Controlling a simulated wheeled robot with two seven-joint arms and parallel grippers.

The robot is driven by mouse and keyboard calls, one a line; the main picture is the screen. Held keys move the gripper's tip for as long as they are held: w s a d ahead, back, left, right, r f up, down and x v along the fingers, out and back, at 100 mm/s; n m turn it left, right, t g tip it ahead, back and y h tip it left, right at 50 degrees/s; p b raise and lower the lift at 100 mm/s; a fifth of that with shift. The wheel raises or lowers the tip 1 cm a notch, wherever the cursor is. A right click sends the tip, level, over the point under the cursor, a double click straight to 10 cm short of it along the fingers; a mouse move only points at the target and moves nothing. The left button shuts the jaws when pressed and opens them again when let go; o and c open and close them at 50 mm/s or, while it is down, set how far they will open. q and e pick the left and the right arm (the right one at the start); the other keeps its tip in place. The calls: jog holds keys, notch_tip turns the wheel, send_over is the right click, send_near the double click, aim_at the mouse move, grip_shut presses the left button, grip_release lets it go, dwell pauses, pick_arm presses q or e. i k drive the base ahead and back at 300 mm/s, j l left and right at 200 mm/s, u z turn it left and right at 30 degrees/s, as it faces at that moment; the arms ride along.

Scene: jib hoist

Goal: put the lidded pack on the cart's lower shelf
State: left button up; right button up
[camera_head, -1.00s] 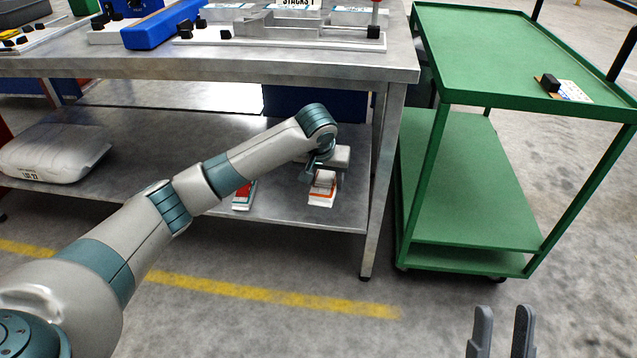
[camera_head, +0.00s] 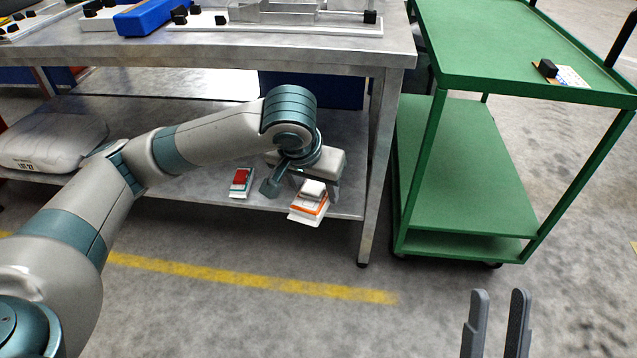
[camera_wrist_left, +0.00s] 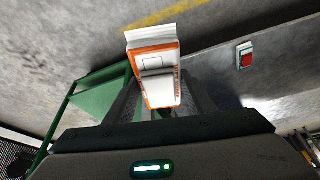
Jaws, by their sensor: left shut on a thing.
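The lidded pack (camera_head: 309,203), white and orange with a small pale raised block on top, is at the front edge of the workbench's lower shelf in the head view. My left gripper (camera_head: 306,187) is shut on it, and the wrist partly covers it. In the left wrist view the pack (camera_wrist_left: 157,65) sits between the fingers of my left gripper (camera_wrist_left: 162,95). The green cart (camera_head: 465,180) stands right of the bench, its lower shelf (camera_head: 455,165) bare. My right gripper (camera_head: 497,322) is open and empty, low at the right.
A red, white and green pack (camera_head: 240,182) lies on the bench's lower shelf (camera_head: 345,190), left of my left gripper. A bench leg (camera_head: 378,170) stands between the held pack and the cart. Cart posts (camera_head: 420,170) frame its lower shelf. A pale sack (camera_head: 50,142) lies far left.

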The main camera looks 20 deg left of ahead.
aim_at(488, 202)
jog(key=i+l+z, duration=0.1)
jog(key=l, duration=0.3)
jog(key=i+l+z, duration=0.15)
jog(key=l, duration=0.2)
jog(key=l+z, duration=0.1)
jog(key=l, duration=0.3)
jog(key=i+l+z, duration=0.1)
jog(key=l, duration=0.25)
jog(key=i+l+z, duration=0.15)
jog(key=i+l, duration=0.1)
jog(key=l, duration=0.1)
